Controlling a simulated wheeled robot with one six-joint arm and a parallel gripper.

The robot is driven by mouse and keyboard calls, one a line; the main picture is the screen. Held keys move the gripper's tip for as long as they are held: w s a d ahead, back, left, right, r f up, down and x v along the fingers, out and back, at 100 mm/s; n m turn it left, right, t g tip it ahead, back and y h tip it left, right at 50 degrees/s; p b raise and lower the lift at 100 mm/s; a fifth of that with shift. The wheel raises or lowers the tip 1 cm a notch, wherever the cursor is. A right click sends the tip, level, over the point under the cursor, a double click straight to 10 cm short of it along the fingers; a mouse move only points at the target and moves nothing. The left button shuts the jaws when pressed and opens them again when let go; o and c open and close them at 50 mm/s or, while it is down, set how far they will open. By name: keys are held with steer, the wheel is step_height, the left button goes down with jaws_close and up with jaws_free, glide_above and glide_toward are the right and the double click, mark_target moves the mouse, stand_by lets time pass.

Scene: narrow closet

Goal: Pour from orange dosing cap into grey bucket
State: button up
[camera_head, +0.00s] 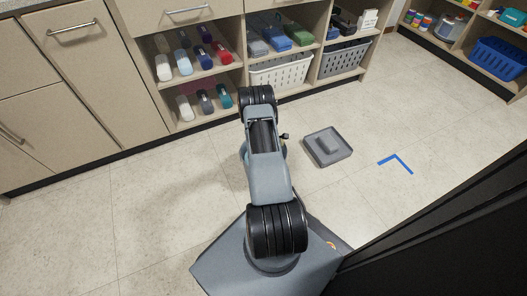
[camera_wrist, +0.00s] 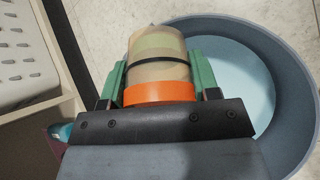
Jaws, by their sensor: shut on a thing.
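The orange dosing cap (camera_wrist: 160,93) is in the wrist view, between the green fingers of my gripper (camera_wrist: 160,72). It has an orange band nearest me and a clear, yellowish body with a dark ring farther off. My gripper is shut on it. The grey bucket (camera_wrist: 291,70) is round and lies behind and to the right of the cap, partly covered by the cap and gripper. Its inside shows a pale blue surface; I cannot tell whether that is liquid. In the head view my arm hides the cap and most or all of the bucket.
A low grey square tray (camera_head: 341,159) with a raised block sits on the floor right of my arm. A blue corner mark (camera_head: 396,160) lies farther right. Shelves hold bottles and a white basket (camera_head: 281,74). A dark panel (camera_head: 470,235) stands at right. Floor at left is clear.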

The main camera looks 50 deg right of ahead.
steer(key=shift+r+h, duration=0.25)
steer(key=shift+h, duration=0.65)
stand_by(0.5)
steer(key=shift+w+a+r+g+h+b, duration=0.1)
steer(key=shift+w+a+g+h+b, duration=0.1)
steer(key=shift+a+g+h+b, duration=0.25)
steer(key=shift+w+a+r+g+h+b, duration=0.15)
steer(key=shift+w+a+h+b, duration=0.2)
steer(key=shift+b, duration=0.3)
steer(key=shift+s+a+h+b, duration=0.1)
steer(key=shift+a+h+b, duration=0.05)
steer(key=shift+h+b, duration=0.6)
stand_by(0.6)
